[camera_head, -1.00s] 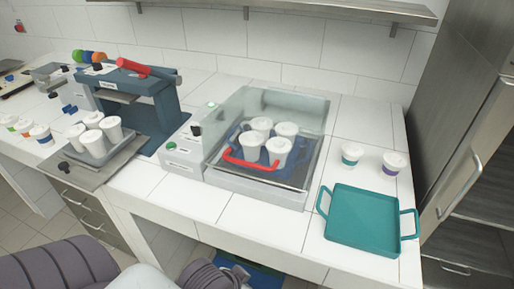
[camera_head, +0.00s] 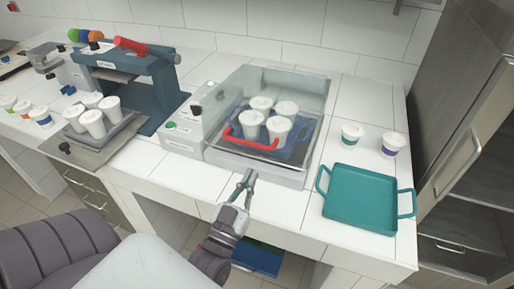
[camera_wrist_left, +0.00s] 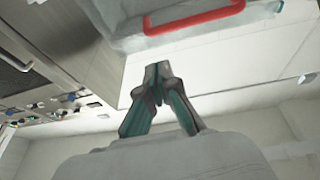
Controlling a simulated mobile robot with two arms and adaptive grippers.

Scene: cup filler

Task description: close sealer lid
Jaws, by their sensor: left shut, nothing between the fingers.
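The sealer (camera_head: 262,170) is a pale box on the counter with a clear lid (camera_head: 300,88) and a red handle (camera_head: 250,142) at its front. Several white lidded cups (camera_head: 260,104) stand on a blue tray inside, seen through the clear lid. The lid appears lowered over them; I cannot tell whether it is fully shut. My left gripper (camera_head: 249,175) is in front of the sealer, near the counter's front edge, below the handle and apart from it. Its fingers are shut and empty. In the left wrist view, the gripper (camera_wrist_left: 157,70) points toward the red handle (camera_wrist_left: 195,16).
A teal tray (camera_head: 368,203) lies to the right, with two cups (camera_head: 351,133) behind it. A dark blue machine (camera_head: 150,90) with a red lever stands left, with several cups on a grey tray (camera_head: 128,124). A blue bin (camera_head: 258,262) is under the counter.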

